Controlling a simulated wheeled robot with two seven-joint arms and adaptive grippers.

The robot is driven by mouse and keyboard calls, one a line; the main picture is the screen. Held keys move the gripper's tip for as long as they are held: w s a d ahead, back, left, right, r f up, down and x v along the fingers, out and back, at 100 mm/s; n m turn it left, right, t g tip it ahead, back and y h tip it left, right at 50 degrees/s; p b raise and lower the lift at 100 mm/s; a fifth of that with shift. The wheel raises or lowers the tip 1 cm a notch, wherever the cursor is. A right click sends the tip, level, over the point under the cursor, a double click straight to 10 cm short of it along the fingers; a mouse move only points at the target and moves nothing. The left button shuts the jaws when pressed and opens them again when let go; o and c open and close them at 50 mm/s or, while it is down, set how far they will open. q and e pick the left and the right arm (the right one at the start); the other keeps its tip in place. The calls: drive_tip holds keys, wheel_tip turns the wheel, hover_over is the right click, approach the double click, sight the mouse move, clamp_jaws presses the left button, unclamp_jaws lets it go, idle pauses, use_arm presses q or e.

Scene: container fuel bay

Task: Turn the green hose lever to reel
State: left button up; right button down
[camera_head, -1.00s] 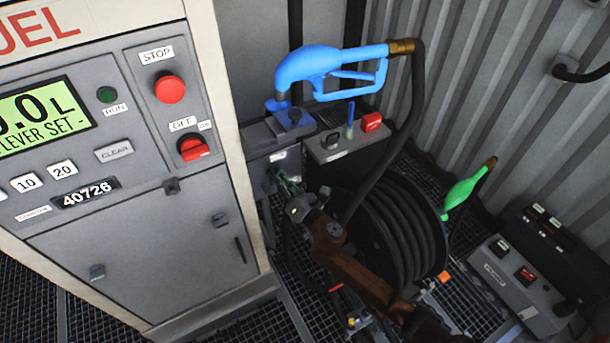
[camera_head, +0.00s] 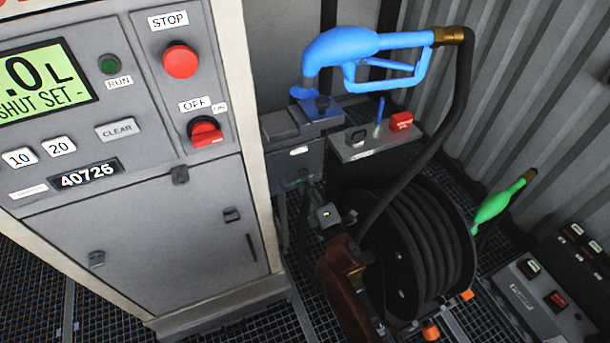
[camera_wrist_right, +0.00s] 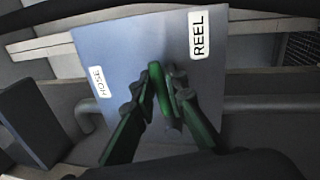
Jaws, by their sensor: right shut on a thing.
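The green hose lever (camera_wrist_right: 161,88) shows in the right wrist view in front of a grey plate (camera_wrist_right: 118,55). The plate carries a HOSE label (camera_wrist_right: 100,82) at left and a REEL label (camera_wrist_right: 199,34) at right. My right gripper (camera_wrist_right: 164,102) is shut on the lever, with a finger on each side. The fingers hide part of the lever, so its exact angle is hard to tell. In the head view my right arm reaches up beside the pump cabinet, and the lever is mostly hidden there. My left gripper is out of view.
The pump cabinet (camera_head: 150,225) stands at left; its display (camera_head: 45,87) reads "SHUT SET". A blue nozzle (camera_head: 345,45) sits on its holder. A black hose reel (camera_head: 415,245) stands right of my arm, near a green nozzle (camera_head: 500,203). A grey control box (camera_head: 535,300) is at lower right.

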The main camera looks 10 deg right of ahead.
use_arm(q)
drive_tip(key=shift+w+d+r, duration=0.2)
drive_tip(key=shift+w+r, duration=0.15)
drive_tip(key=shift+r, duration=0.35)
use_arm(e)
drive_tip(key=shift+a+f+m, duration=0.1)
drive_tip(key=shift+f+m, duration=0.25)
drive_tip(key=shift+m, duration=0.65)
drive_tip(key=c, duration=2.1)
unclamp_jaws()
drive_tip(key=shift+a, duration=0.1)
drive_tip(key=shift+o, duration=0.8)
drive_tip(key=shift+d+h, duration=0.2)
drive_tip(key=shift+h, duration=0.1)
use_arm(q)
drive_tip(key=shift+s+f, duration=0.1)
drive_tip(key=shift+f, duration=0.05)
use_arm(e)
drive_tip(key=shift+f, duration=0.1)
drive_tip(key=shift+s, duration=0.35)
drive_tip(key=v, duration=1.1)
